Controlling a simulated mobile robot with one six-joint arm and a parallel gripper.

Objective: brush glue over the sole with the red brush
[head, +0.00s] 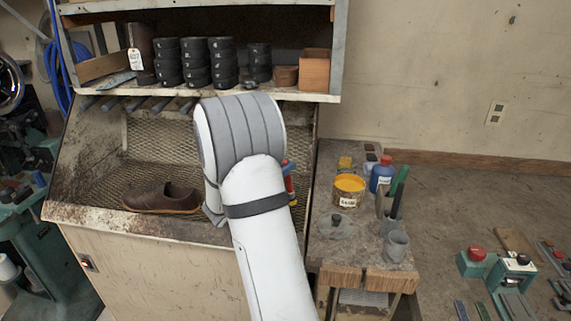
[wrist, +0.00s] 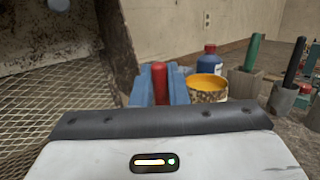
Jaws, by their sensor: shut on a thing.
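My gripper (wrist: 159,90) has blue fingers, which are shut on the red brush (wrist: 159,76). Only the brush's red handle end shows between the fingers; its bristles are hidden. In the head view my white arm hides most of the gripper, and a bit of red (head: 287,178) shows at the arm's right edge. A tin of yellow glue (head: 348,189) stands on the side bench to the right; it also shows in the wrist view (wrist: 208,89), beyond the fingers. A brown shoe (head: 162,198) lies on the mesh-backed workbench, left of my arm. I cannot make out a separate sole.
A blue bottle (head: 382,175) stands behind the tin. Green-handled (head: 400,178) and black-handled (head: 397,203) tools stand in holders near a grey cup (head: 396,246). A shelf (head: 300,93) with black stacks overhangs the workbench. A dark side panel (wrist: 116,45) rises close left of the fingers.

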